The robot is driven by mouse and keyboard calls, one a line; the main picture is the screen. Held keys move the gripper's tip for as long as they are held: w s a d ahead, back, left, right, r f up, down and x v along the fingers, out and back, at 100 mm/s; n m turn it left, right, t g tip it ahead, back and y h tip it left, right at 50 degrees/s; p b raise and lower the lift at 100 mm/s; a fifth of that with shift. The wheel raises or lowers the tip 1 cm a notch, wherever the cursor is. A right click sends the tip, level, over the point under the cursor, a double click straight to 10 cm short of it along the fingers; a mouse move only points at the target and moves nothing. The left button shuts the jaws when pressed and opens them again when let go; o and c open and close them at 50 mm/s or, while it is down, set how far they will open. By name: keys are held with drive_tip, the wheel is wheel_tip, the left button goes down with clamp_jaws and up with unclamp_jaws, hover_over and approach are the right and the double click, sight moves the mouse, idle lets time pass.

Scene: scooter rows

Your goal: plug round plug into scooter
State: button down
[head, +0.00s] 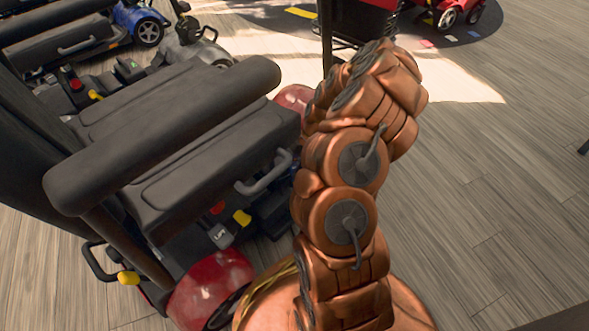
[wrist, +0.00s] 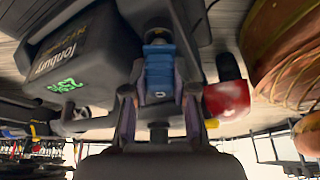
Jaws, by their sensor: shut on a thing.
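In the wrist view my gripper (wrist: 158,98) is shut on a blue plug (wrist: 160,70) that sits between its two fingers. The plug's dark front end points at a dark part of the scooter (wrist: 70,60) and is close to it. I cannot tell whether the plug is touching or inside a socket. The scooter's black box carries white lettering and green digits. In the head view the scooter with red fenders (head: 208,285) and a black seat stands left of my arm. My gripper and the plug are hidden there.
A blue scooter (head: 146,30) and a grey one stand at the back left. A red scooter (head: 447,14) is at the back right. The scooter's red fender (wrist: 228,98) is close to the right of my gripper in the wrist view. The wooden floor (head: 500,190) at the right is clear.

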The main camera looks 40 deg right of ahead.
drive_tip(key=shift+f+b, duration=0.5)
drive_tip(key=shift+f, duration=0.4)
drive_tip(key=c, duration=0.9)
unclamp_jaws()
drive_tip(key=shift+o, duration=0.2)
drive_tip(key=v, duration=1.2)
drive_tip(key=shift+s, duration=0.1)
